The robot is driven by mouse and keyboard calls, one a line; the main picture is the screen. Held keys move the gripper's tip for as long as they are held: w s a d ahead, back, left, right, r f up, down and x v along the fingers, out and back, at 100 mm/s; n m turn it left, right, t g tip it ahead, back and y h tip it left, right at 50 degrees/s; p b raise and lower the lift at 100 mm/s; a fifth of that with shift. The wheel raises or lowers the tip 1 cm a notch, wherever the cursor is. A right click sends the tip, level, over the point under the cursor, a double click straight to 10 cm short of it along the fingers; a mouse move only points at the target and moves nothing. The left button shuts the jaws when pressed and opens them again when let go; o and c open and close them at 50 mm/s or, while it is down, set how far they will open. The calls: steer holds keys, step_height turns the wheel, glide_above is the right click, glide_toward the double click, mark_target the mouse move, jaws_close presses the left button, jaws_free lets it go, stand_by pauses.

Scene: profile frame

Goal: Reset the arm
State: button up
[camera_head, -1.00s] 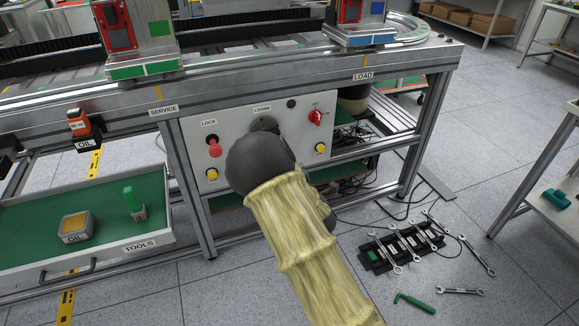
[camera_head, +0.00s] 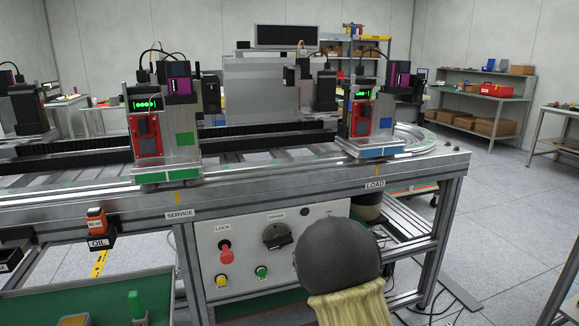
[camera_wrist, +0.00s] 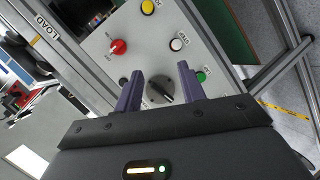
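My arm's dark rounded end with a pale yellow sleeve shows low centre-right in the head view, in front of the control panel (camera_head: 245,245). It hides the panel's right part, and my gripper's fingers are hidden there. In the wrist view my gripper (camera_wrist: 160,85) has two purple fingers spread apart with nothing held between them. The black crank knob (camera_wrist: 160,91) shows beyond and between the fingers. In the head view this crank knob (camera_head: 277,236) is uncovered, left of my arm.
The wrist view shows a red rotary switch (camera_wrist: 117,46). A green tool tray (camera_head: 100,305) juts out lower left. Open floor lies right.

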steer(key=s+d+r+m+g+p, duration=0.15)
steer(key=s+m+g, duration=0.5)
steer(key=s, duration=0.65)
steer(key=s+d+r+m+g, duration=0.2)
steer(key=s+m+g, duration=0.45)
steer(key=s, duration=0.65)
step_height(320, 180, up, 35)
steer(key=m+t+p, duration=0.1)
steer(key=t+p, duration=0.1)
steer(key=p, duration=3.3)
steer(key=shift+d, duration=0.2)
